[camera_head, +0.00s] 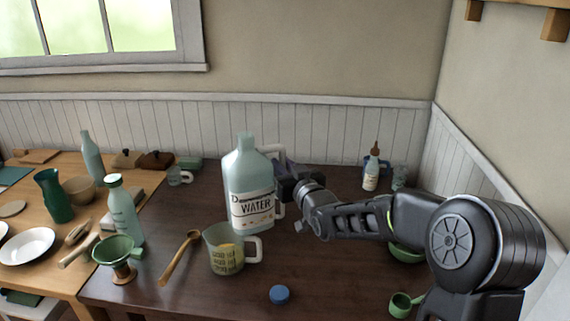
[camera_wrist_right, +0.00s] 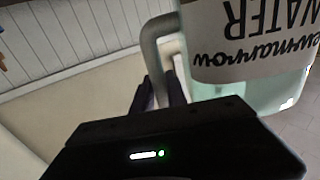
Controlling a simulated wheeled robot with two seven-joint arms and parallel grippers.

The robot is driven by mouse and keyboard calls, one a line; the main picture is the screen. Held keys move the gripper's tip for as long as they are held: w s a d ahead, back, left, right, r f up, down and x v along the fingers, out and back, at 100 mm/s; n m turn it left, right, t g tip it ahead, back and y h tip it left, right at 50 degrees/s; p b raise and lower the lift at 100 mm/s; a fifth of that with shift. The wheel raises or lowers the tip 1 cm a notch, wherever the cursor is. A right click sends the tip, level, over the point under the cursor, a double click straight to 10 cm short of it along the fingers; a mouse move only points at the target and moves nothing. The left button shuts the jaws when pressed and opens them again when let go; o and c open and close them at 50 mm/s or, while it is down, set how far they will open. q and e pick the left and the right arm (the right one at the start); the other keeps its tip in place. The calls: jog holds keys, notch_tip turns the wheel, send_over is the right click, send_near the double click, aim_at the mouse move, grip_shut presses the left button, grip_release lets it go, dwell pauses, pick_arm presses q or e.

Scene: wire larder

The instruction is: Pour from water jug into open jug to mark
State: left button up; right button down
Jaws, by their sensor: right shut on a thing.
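The water jug (camera_head: 248,170) is a large pale translucent bottle with a WATER label and an uncapped-looking neck. It stands about upright just behind the open jug; I cannot tell whether its base touches the table. My right gripper (camera_head: 287,184) is shut on its pale handle, on the jug's right side. In the wrist view the fingers (camera_wrist_right: 160,92) close around the handle (camera_wrist_right: 152,42) beside the label (camera_wrist_right: 252,38). The open jug (camera_head: 225,254) is a clear measuring jug with dark printing, a yellow-orange patch and a white handle at right. My left gripper is out of view.
A blue cap (camera_head: 280,294) lies in front on the dark table (camera_head: 330,260). A small dropper bottle (camera_head: 371,172) is back right; a green scoop (camera_head: 400,304) is front right.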

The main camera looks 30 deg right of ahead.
jog(key=shift+r, duration=0.25)
jog(key=d+n+b, duration=0.1)
jog(key=n, duration=0.1)
jog(key=d+f+n+b, duration=0.1)
jog(key=d+n, duration=0.1)
jog(key=n, duration=0.1)
jog(key=shift+s+f, duration=0.1)
jog(key=shift+f, duration=0.1)
dwell(0.6)
jog(key=r+n+b, duration=0.1)
jog(key=n+b, duration=0.2)
jog(key=shift+a+r, duration=0.1)
jog(key=shift+r, duration=0.05)
dwell(0.4)
